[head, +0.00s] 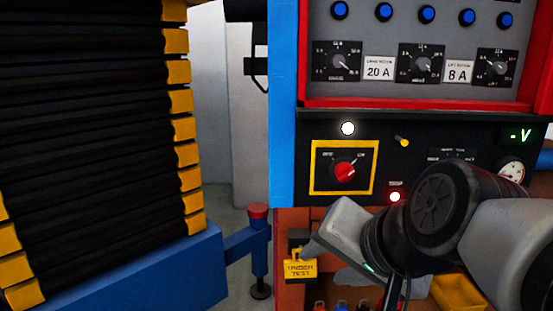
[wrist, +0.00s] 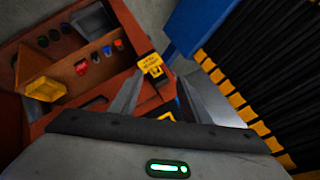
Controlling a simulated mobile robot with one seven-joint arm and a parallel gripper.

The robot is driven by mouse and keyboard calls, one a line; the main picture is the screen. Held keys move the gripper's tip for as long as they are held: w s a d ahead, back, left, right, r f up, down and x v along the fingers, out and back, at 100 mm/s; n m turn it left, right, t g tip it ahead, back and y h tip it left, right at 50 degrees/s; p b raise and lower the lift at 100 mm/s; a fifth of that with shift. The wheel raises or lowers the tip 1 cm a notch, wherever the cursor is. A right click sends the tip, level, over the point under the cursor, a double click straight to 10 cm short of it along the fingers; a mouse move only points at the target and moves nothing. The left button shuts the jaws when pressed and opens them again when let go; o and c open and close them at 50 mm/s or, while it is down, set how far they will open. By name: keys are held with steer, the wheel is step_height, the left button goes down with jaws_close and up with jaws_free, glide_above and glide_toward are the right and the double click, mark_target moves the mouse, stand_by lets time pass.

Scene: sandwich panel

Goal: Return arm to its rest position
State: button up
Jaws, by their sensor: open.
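My arm reaches in from the right edge of the head view, in front of the lower right of the panel. My gripper (head: 312,250) points left and down there, and its fingertips look close to a yellow UNDER TEST tag (head: 300,268). In the wrist view both fingers of my gripper (wrist: 165,88) stand apart with nothing held between them. The yellow tag (wrist: 151,65) shows beyond the fingers there, near the left one. I cannot tell the exact gap between tag and fingers.
A panel (head: 415,70) with blue buttons and dials stands behind the arm. A red rotary switch (head: 345,171) sits in a yellow frame. A blue frame with black-and-yellow bellows (head: 100,120) fills the left. An orange bench (wrist: 85,65) holds a yellow bin (wrist: 45,89).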

steer(key=s+d+f+n+g+h+p, duration=0.3)
steer(key=s+d+n, duration=0.2)
steer(key=d+n, duration=0.1)
step_height(320, 180, up, 15)
steer(key=p, duration=1.4)
steer(key=shift+p, duration=0.35)
